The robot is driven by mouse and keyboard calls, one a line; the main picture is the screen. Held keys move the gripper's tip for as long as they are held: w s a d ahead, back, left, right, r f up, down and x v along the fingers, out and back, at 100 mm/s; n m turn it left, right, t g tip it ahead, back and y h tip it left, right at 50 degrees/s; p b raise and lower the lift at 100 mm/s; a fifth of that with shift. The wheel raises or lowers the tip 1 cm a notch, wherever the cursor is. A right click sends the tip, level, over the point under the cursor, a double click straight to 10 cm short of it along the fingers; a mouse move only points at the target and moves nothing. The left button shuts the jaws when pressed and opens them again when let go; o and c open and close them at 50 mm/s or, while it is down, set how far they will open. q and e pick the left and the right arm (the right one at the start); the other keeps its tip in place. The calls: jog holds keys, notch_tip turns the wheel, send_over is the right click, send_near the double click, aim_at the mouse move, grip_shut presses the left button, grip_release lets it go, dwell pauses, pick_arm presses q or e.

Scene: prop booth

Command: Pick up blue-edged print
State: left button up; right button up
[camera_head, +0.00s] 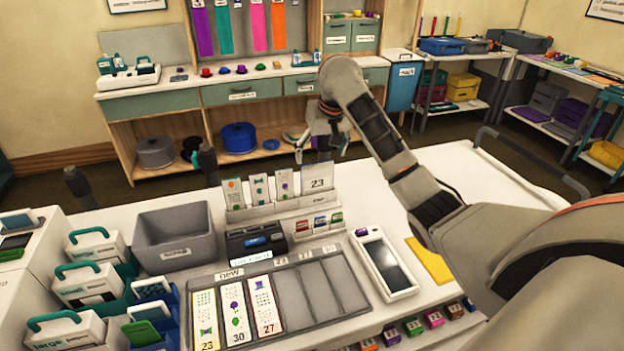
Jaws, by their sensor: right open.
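My right gripper (322,150) hangs open and empty above the far side of the white counter, behind the card rack. Its fingers point down, and nothing is between them. Three printed strips lie in the left slots of the grey tray: a yellow-edged strip marked 23 (206,318), a strip marked 30 (235,312) and a strip marked 27 (264,305). Several upright prints, including a pale one (233,193), stand in the white rack (265,211). I cannot clearly make out a blue edge on any print. My left gripper is not in view.
The tray (322,289) has several empty slots on its right. A black printer (256,243), a handheld device (384,264) and a grey bin (174,236) stand around it. Handled boxes (98,284) crowd the left. The counter's right side (475,180) is clear.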

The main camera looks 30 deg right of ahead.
aim_at(318, 164)
jog(key=shift+w+f, duration=0.1)
jog(key=shift+f, duration=0.5)
jog(key=x, duration=0.5)
jog(key=shift+w, duration=0.1)
jog(key=c, duration=0.3)
jog(key=shift+c, duration=0.2)
jog(key=shift+r, duration=0.1)
jog(key=shift+c, duration=0.2)
notch_tip(318, 164, up, 20)
